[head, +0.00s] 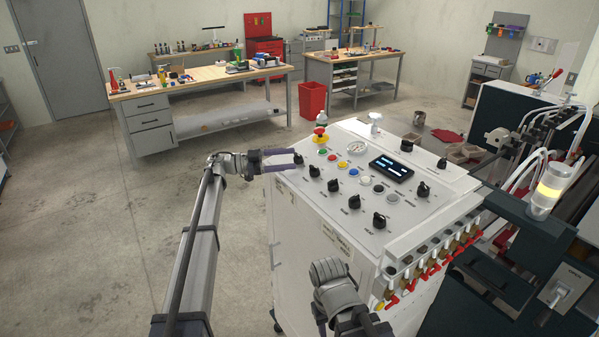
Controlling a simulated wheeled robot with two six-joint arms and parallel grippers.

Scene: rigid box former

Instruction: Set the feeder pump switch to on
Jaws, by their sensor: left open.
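A white control cabinet (322,222) stands at the centre, its sloped top panel carrying several black rotary switches. Their labels are too small to read, so I cannot tell which one is the feeder pump switch. My left gripper (297,162) is open at the panel's left edge, its fingers by the leftmost black switch (298,158). I cannot tell whether they touch it. Other black switches include one at the front (379,221) and one at the right (423,189). My right arm is low in front of the cabinet; its gripper (319,318) shows only in part.
The panel also has a red mushroom button (320,135), coloured push buttons, a gauge (357,148) and a dark display (391,168). Red-handled brass valves (437,262) line the cabinet's right front edge. Floor at left is clear.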

